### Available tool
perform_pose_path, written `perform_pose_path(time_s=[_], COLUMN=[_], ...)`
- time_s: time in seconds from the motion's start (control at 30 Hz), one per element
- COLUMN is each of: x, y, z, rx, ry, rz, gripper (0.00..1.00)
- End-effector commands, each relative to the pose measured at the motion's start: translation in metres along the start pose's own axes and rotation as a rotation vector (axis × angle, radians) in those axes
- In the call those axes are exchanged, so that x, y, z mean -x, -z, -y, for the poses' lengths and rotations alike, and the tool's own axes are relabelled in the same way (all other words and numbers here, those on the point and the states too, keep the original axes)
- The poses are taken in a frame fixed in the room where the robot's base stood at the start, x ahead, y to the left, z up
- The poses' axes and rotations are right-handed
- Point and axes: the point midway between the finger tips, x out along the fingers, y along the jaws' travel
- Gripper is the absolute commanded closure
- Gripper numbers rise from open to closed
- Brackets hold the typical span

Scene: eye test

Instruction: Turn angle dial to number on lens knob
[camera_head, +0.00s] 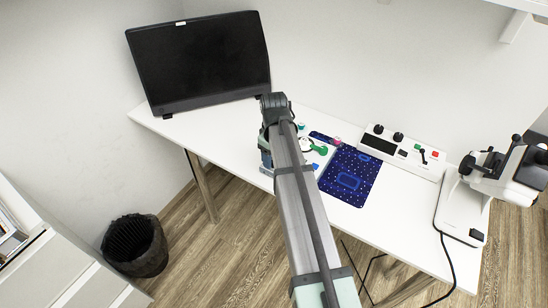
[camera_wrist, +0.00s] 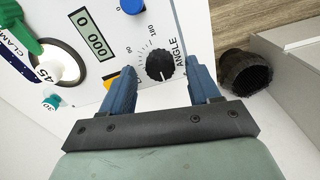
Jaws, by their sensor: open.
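The black angle dial (camera_wrist: 159,65) sits on the white device panel, with the word ANGLE beside it and numbers including 90 and 180 around it. My gripper (camera_wrist: 161,67) is open, its two blue fingers apart on either side of the dial in the wrist view; contact is not visible. A display (camera_wrist: 93,34) reads 000. A round white dark-rimmed part (camera_wrist: 68,62) has 45 by its edge. A small teal knob (camera_wrist: 51,102) appears marked 30. I cannot tell which is the lens knob. In the head view my arm covers the dial.
A green clamp lever (camera_wrist: 18,28) and a blue knob (camera_wrist: 132,5) are on the panel. On the white table (camera_head: 408,213) stand a monitor (camera_head: 200,62), a dark blue mat (camera_head: 350,178), a control box (camera_head: 403,151) and a microscope-like device (camera_head: 462,208). A black bin (camera_head: 134,246) is on the floor.

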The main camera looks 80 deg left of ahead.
Motion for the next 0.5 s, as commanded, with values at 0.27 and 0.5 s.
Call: perform_pose_path(time_s=[0.27,0.5], x=[-0.0131,-0.0132], y=[0.0001,0.0001], z=[0.0,0.0], rx=[0.0,0.0], ry=[-0.001,-0.001], rz=[-0.001,-0.001], gripper=[0.39,0.39])
